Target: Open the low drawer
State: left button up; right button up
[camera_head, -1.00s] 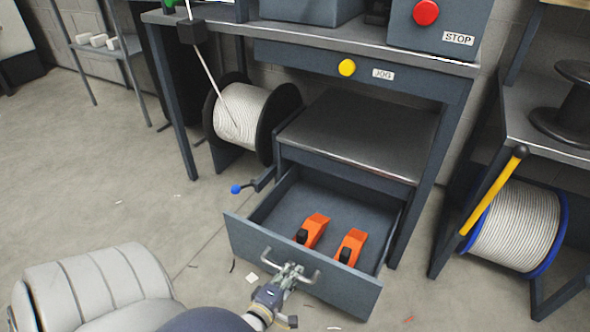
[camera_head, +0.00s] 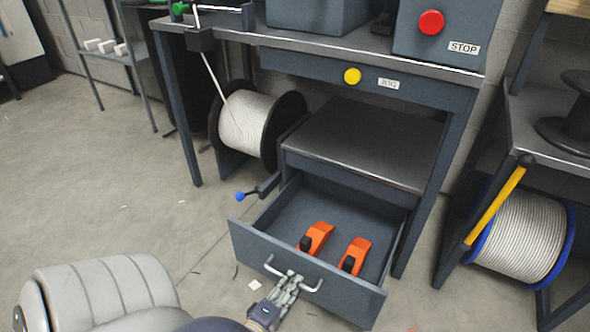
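The low drawer (camera_head: 330,287) is pulled well out of the cabinet under the bench. Two orange tools with black parts (camera_head: 316,238) (camera_head: 355,255) lie inside it. A light metal bar handle (camera_head: 312,288) runs across its front. My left gripper (camera_head: 292,279) is at the middle of this handle, its fingers overlapping the bar. The fingers look close together, but whether they grip the bar or only touch it is too small to tell. My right gripper is out of view.
A blue-knobbed crank (camera_head: 240,196) sticks out left of the drawer, near a white cable spool (camera_head: 245,125). A yellow lever (camera_head: 497,203) stands by another spool (camera_head: 520,235) at right. Bench legs flank the drawer. The floor at left is open.

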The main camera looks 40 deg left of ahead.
pick_arm(q)
jog(key=v, duration=0.8)
jog(key=shift+s, duration=0.4)
jog(key=shift+r, duration=0.15)
